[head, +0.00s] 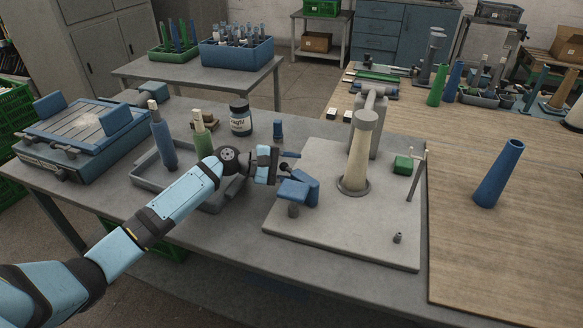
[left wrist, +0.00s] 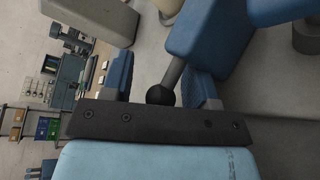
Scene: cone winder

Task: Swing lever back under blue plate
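My left gripper (head: 284,166) is at the left edge of the grey winder baseplate (head: 340,240), beside the blue parts there. In the left wrist view its two blue fingers (left wrist: 162,82) are apart. The lever's black ball knob (left wrist: 160,95) shows between them, with a gap on each side. A short grey rod (left wrist: 180,65) runs from the knob to a blue block (left wrist: 208,38). In the head view the blue plate (head: 294,190) sits at the baseplate's left side, close to the gripper; the lever is mostly hidden. My right gripper is in neither view.
A tall beige cone (head: 358,160) stands on the baseplate, with a grey post behind it. A green block (head: 403,165) and thin upright rod (head: 416,175) are on its right. A grey tray with bobbins (head: 163,140) and a dark jar (head: 240,118) stand left and behind.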

